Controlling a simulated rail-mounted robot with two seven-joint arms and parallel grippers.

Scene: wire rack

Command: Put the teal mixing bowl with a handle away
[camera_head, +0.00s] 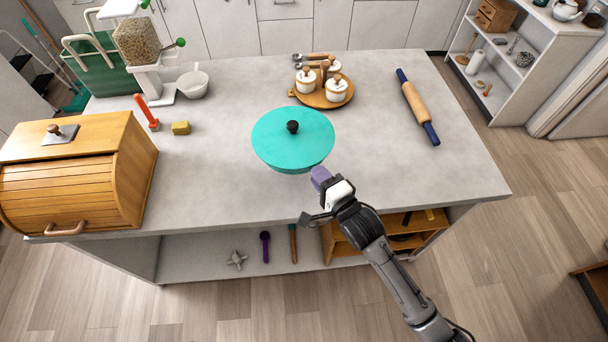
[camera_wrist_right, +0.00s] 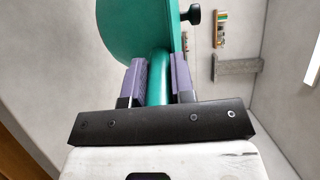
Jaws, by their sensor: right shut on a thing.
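The teal mixing bowl (camera_head: 280,150) is at the middle of the counter, with a flat teal top and a black knob (camera_head: 293,127). In the right wrist view, the bowl (camera_wrist_right: 135,25) is beyond my fingers and its teal handle (camera_wrist_right: 159,80) runs between them. My right gripper (camera_head: 320,178) has purple finger pads and is shut on that handle at the bowl's near right side. It also shows in the wrist view (camera_wrist_right: 158,82). I cannot tell whether the bowl touches the counter. My left gripper is not in view.
A wooden roll-top bread box (camera_head: 70,180) stands at the left. Behind it are a grain dispenser (camera_head: 140,45) and a green bin with a white frame (camera_head: 95,75). A round wooden tray (camera_head: 310,100) with jars is behind the bowl; a rolling pin (camera_head: 417,105) lies right. The counter's right front is clear.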

